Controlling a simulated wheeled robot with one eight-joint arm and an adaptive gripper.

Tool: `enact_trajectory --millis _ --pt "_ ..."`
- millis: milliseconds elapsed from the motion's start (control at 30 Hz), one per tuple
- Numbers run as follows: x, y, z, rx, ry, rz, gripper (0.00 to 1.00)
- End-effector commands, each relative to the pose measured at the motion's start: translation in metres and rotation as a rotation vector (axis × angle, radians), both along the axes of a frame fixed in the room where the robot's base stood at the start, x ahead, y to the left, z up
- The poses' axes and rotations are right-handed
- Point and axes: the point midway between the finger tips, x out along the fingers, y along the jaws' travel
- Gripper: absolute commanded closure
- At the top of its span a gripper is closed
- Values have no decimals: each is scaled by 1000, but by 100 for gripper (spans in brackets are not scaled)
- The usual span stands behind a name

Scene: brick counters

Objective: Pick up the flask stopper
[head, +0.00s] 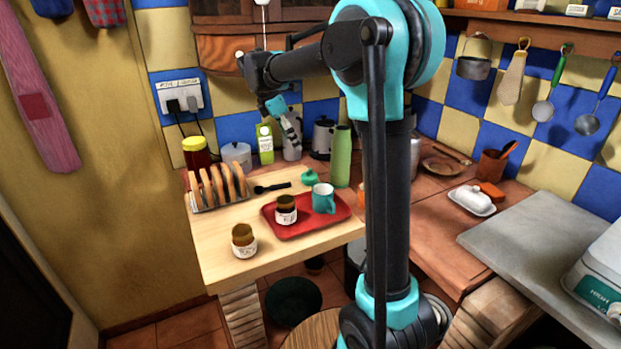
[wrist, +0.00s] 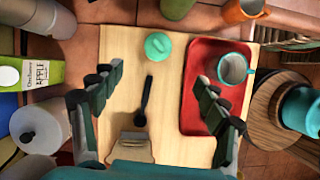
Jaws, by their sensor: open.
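A small green rounded piece with a raised knob, apparently the flask stopper (head: 311,177), sits on the light wooden board behind the red tray. In the wrist view the stopper (wrist: 158,46) is at the upper middle, unobstructed. A tall green flask (head: 341,157) stands just right of it. My gripper (head: 289,128) is raised above the back of the counter, above and left of the stopper. In the wrist view my gripper (wrist: 160,78) has its fingers wide apart with nothing between them. The stopper appears beyond the fingertips, between their lines.
A red tray (head: 318,226) with a teal mug (head: 323,198) and a jar (head: 286,210) lies in front. A black spoon (head: 272,187) and a toast rack (head: 217,189) are left of the stopper. A juice carton (head: 265,144) and canister (head: 237,156) stand behind.

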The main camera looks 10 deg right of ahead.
Motion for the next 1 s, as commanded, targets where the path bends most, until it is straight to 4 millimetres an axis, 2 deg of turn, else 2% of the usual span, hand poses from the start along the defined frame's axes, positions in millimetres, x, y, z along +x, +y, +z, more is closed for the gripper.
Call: enact_trajectory --millis 500,767,1000 --pt "8 -37 -90 2 -2 -2 26" --pt "10 -44 -106 2 -1 -1 26" --pt "16 -58 -135 2 -1 -3 26"
